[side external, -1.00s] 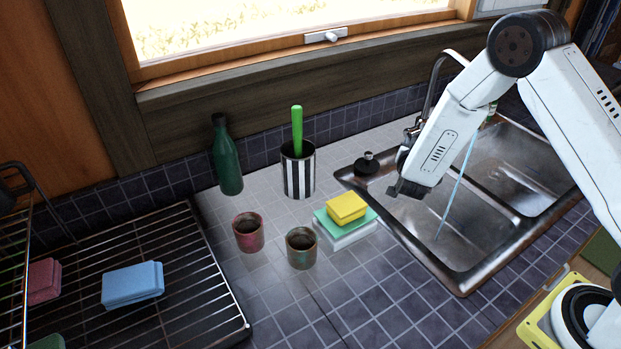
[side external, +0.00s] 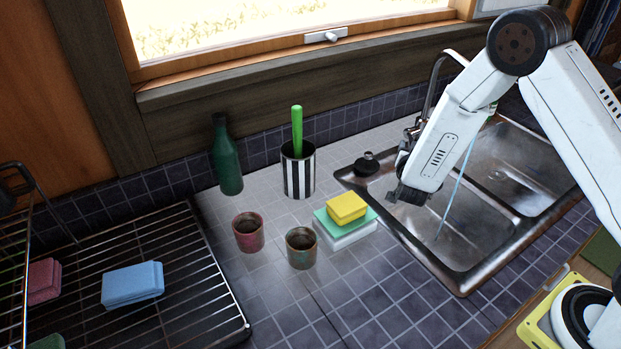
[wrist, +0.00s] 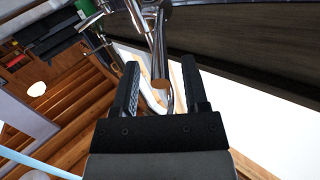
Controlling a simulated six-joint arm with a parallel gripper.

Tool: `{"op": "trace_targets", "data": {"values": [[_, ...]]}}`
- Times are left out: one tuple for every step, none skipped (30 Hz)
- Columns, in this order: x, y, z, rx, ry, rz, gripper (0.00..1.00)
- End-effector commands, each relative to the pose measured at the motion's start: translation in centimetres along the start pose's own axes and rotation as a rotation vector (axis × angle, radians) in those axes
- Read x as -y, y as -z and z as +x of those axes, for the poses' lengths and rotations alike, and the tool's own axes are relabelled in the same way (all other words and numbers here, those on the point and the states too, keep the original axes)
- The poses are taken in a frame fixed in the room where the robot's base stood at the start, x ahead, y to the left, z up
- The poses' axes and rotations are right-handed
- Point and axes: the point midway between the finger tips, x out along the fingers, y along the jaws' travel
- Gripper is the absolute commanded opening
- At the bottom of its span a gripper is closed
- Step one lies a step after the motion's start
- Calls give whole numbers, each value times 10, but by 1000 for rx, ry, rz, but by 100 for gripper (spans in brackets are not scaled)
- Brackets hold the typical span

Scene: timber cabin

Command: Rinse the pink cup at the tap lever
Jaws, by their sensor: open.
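The pink cup (side external: 248,233) stands upright on the tiled counter in the side view, left of a brownish-green cup (side external: 301,249). My gripper (side external: 401,190) is above the left edge of that basin, well to the right of the pink cup. In the wrist view my gripper (wrist: 160,85) is open and empty, with the metal tap (wrist: 160,45) showing between and beyond its fingers. My arm hides part of the tap and its lever area.
A yellow sponge (side external: 346,206) on stacked pads sits between the cups and the sink (side external: 462,285). A green bottle (side external: 226,160) and a striped holder (side external: 298,172) stand behind the cups. A wire rack (side external: 190,300) with a blue sponge (side external: 132,284) is at left.

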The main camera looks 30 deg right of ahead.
Motion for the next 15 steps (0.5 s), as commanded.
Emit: {"op": "trace_targets", "data": {"values": [[1,0,-8,0,2,-1,57],[1,0,-12,0,3,-2,57],[1,0,-18,0,3,-2,57],[1,0,-23,1,2,-2,57],[1,0,-28,1,3,-2,57],[1,4,-30,-2,2,2,57],[2,8,-30,-3,0,3,57],[2,12,-30,-3,0,3,57],[3,16,-30,-3,0,3,57],[4,20,-31,-4,0,4,57],[4,24,-31,-4,0,4,57],[5,28,-32,-3,0,3,57],[6,31,-32,-3,0,3,57],[7,34,-33,-3,0,4,57],[7,39,-33,-3,0,3,57]]}}
